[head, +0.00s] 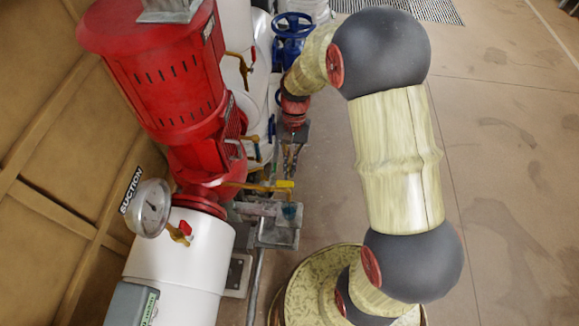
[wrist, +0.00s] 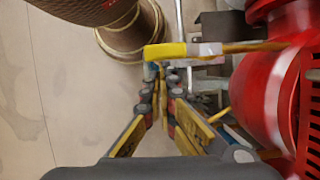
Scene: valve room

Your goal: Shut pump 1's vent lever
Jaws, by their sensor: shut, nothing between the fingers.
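Pump 1 appears to be the near red pump (head: 175,75); no number is readable. A thin brass pipe (head: 243,185) sticks out from its lower side and ends in a yellow-handled lever (head: 284,184), which looks like the vent lever. In the wrist view the yellow handle (wrist: 165,51) points left, roughly in line with the brass pipe (wrist: 255,46). My gripper (head: 290,165) points down toward the lever from behind it. In the wrist view its fingers (wrist: 159,76) are together and empty, just below the handle; whether they touch it is unclear.
A gauge (head: 152,207) and a small red-handled valve (head: 186,228) sit by the white suction pipe (head: 205,245). A blue handwheel (head: 292,27) and other brass-fitted pipework stand behind the pump. A grey bracket (head: 275,232) lies below the lever. Open floor (head: 500,180) lies to the right.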

